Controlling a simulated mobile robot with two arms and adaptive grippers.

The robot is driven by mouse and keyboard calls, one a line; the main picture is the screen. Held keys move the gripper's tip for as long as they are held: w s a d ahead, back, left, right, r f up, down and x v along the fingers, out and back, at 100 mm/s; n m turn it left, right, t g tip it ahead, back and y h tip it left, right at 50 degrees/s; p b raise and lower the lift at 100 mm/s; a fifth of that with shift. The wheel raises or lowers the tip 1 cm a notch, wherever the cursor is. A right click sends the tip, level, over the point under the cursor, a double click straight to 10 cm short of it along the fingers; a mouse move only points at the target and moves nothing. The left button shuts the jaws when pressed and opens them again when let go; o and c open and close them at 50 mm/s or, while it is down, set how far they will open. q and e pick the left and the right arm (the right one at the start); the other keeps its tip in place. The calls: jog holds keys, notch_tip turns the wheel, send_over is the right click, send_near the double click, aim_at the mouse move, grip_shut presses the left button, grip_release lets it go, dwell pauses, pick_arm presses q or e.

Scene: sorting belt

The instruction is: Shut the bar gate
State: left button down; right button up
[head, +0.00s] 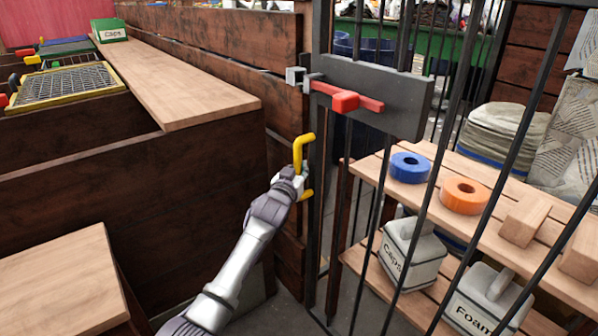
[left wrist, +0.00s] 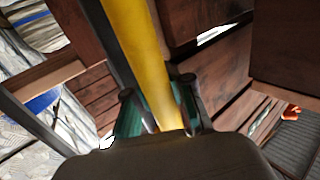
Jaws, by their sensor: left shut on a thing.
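The dark bar gate (head: 320,190) stands upright at the centre and right of the head view. Its grey lock plate (head: 400,100) carries a red bolt (head: 345,101). A grey catch (head: 295,75) sits just left of the bolt's end; I cannot tell whether the bolt is inside it. A yellow handle (head: 304,143) is on the gate's left edge. My left gripper (head: 298,180) is shut on the handle's lower part. In the left wrist view the yellow handle (left wrist: 143,50) runs between the fingers (left wrist: 160,112). My right gripper is out of view.
A dark wooden wall (head: 200,40) and a wooden counter (head: 170,80) lie left of the gate. Behind the bars, a slatted shelf (head: 400,175) holds a blue ring (head: 410,167), an orange ring (head: 465,195) and labelled containers. Floor shows below the gate.

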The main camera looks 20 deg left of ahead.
pick_arm(q)
jog(key=shift+d+f, duration=0.35)
jog(key=shift+d, duration=0.35)
jog(key=c, duration=1.3)
grip_release()
jog(key=shift+d, duration=0.1)
jog(key=shift+o, duration=1.4)
jog(key=shift+d+r, duration=0.15)
jog(key=shift+d, duration=0.05)
jog(key=shift+a+r, duration=0.15)
jog(key=shift+a, duration=0.1)
jog(key=shift+s+a, duration=0.1)
jog(key=shift+s, duration=0.35)
jog(key=s, duration=1.1)
